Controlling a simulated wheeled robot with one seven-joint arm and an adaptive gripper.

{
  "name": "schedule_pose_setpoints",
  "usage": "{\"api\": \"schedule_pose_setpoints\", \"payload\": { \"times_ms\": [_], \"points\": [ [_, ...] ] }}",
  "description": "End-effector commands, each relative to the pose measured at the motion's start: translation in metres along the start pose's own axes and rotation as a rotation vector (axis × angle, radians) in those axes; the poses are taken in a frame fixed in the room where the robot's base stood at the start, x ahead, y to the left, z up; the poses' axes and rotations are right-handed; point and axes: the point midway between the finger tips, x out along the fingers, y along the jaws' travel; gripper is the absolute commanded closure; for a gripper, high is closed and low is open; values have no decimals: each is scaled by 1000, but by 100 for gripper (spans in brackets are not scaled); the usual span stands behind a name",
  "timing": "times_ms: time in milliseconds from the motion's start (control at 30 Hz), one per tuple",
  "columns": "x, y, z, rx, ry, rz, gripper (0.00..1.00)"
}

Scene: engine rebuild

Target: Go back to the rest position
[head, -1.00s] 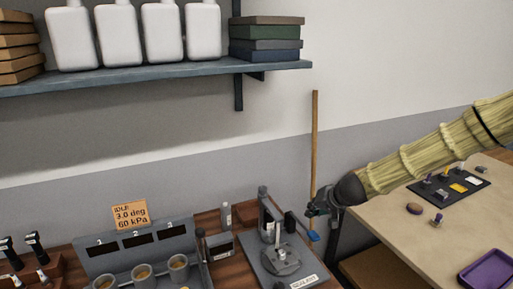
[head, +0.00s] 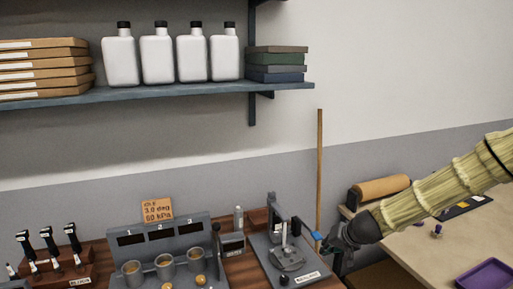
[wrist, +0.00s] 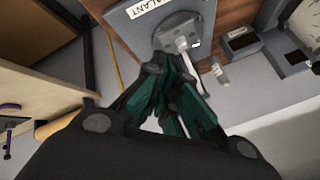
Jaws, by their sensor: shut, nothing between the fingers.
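My gripper (head: 330,243) is at the end of my sleeved arm, in the gap between the left bench and the right table in the head view. It is beside a grey stand (head: 290,259) on a labelled plate. In the wrist view my gripper (wrist: 185,68) has its dark green fingers drawn together with nothing held. The fingertips overlap the stand's plate (wrist: 147,22) in that picture; I cannot tell the distance between them.
A test unit (head: 160,245) with several cups and a tool rack (head: 55,268) stand on the bench. Above is a shelf (head: 190,93) with bottles. The right table (head: 430,262) holds a purple tray (head: 485,274). A wooden pole (head: 320,180) stands behind my gripper.

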Motion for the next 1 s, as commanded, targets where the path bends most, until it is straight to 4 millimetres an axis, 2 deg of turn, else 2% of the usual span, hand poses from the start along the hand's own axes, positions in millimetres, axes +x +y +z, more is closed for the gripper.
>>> {"api": "schedule_pose_setpoints", "payload": {
  "times_ms": [267, 367, 467, 700, 867, 1000],
  "points": [
    [32, 30, 57, -24, -56, 71, 100],
    [45, 46, 85, -35, -81, 105, 100],
    [61, 66, 123, -55, -116, 148, 100],
    [94, 129, 243, -117, -220, 265, 100],
    [102, 170, 326, -166, -293, 326, 100],
    [100, 204, 401, -208, -362, 364, 100]
  ]
}}
